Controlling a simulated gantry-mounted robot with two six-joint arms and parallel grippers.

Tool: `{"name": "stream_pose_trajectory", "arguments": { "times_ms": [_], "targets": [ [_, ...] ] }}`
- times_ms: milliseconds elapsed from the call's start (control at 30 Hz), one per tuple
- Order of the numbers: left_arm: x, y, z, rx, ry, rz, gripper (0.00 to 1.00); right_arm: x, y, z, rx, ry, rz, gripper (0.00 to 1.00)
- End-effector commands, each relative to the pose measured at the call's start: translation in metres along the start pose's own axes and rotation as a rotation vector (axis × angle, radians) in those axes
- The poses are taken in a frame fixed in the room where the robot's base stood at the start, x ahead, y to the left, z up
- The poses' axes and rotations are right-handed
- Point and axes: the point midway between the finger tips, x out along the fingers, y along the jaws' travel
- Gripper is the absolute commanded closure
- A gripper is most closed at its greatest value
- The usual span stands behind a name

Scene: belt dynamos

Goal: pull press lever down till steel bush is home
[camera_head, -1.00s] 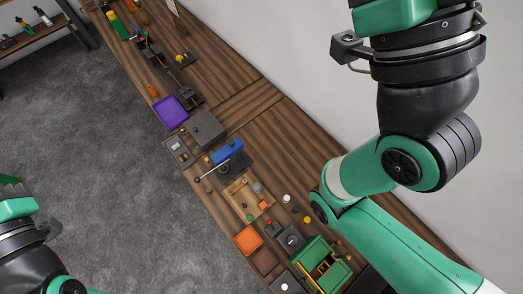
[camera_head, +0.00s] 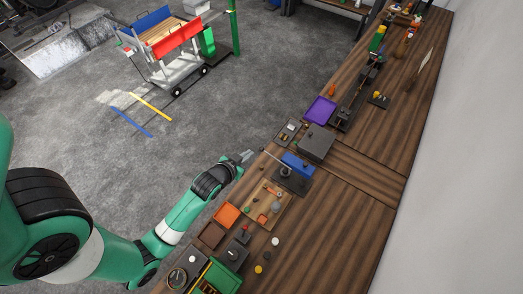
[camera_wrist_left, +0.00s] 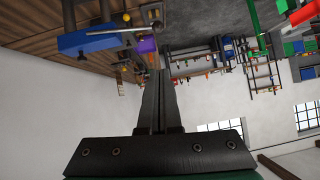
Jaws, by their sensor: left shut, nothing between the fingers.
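The blue press (camera_head: 296,162) stands on a dark base on the bench. Its thin grey lever (camera_head: 275,159) slants out toward the bench's front edge and ends in a dark knob. My left gripper (camera_head: 248,155) is shut and empty, just off the front edge and close to the lever's knob end; I cannot tell whether they touch. I cannot make out the steel bush. My right gripper is not in view.
A wooden tray (camera_head: 258,218) of small parts, an orange tray (camera_head: 227,214) and a green bin (camera_head: 218,279) lie nearer on the bench. A grey box (camera_head: 316,142) and a purple tray (camera_head: 321,109) lie beyond the press. The bench's right part is clear.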

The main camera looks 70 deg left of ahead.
Motion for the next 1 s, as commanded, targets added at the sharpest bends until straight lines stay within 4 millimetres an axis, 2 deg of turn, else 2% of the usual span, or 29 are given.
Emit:
{"name": "stream_pose_trajectory", "arguments": {
  "times_ms": [433, 500, 700, 1000],
  "targets": [
    [0.093, 0.000, -0.001, -0.001, 0.001, 0.001, 1.00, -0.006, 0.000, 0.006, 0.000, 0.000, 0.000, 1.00],
    [0.101, 0.000, 0.011, 0.000, -0.003, 0.001, 1.00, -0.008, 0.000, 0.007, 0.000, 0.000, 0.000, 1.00],
    [0.116, 0.000, 0.025, 0.000, 0.001, 0.001, 1.00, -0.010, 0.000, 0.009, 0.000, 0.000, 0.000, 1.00],
    [0.117, 0.000, 0.027, 0.000, 0.002, 0.002, 1.00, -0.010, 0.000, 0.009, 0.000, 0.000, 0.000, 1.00]
  ]
}}
